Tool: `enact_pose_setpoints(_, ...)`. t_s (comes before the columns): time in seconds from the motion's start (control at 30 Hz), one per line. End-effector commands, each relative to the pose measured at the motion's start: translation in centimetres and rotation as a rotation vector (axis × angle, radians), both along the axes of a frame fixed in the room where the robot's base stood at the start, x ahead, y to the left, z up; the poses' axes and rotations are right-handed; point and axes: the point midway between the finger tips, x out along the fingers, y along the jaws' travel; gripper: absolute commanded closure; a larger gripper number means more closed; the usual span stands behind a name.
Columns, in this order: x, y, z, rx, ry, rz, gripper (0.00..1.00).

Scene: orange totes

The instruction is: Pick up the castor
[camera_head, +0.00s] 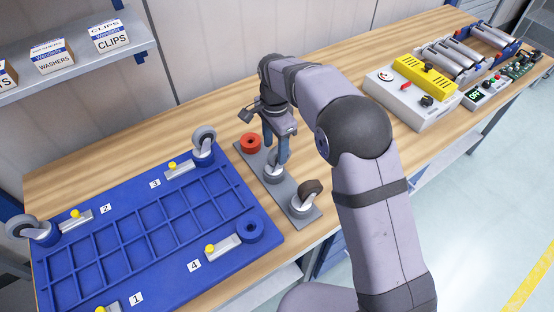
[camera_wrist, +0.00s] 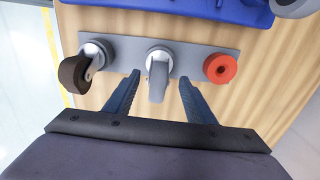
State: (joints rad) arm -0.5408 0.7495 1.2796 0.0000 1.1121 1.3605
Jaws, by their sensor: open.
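A grey holder strip (camera_head: 291,206) lies on the wooden bench and bears several parts. A castor with a dark brown wheel (camera_head: 307,192) stands at its near end, and it shows at the left in the wrist view (camera_wrist: 75,72). A grey castor (camera_wrist: 158,80) stands in the middle of the strip, partly hidden in the head view (camera_head: 273,170). My gripper (camera_head: 277,158) is open above the strip. In the wrist view its fingers (camera_wrist: 160,77) appear either side of the grey castor; I cannot tell whether they touch it.
A red ring (camera_head: 251,142) sits at the strip's far end. Left is a blue tray (camera_head: 150,235) with castors at two corners (camera_head: 204,139) (camera_head: 32,228), a blue ring (camera_head: 250,228) and yellow-knobbed clamps. A yellow-and-white device (camera_head: 412,95) and rollers stand at the right.

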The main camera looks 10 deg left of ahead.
Motion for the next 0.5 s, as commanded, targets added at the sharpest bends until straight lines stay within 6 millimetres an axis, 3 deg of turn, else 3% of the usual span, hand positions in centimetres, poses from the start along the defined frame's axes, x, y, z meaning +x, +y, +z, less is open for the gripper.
enact_pose_setpoints(0.5, 0.1, -0.5, -4.8, -0.001, 0.001, 0.0, 0.5)
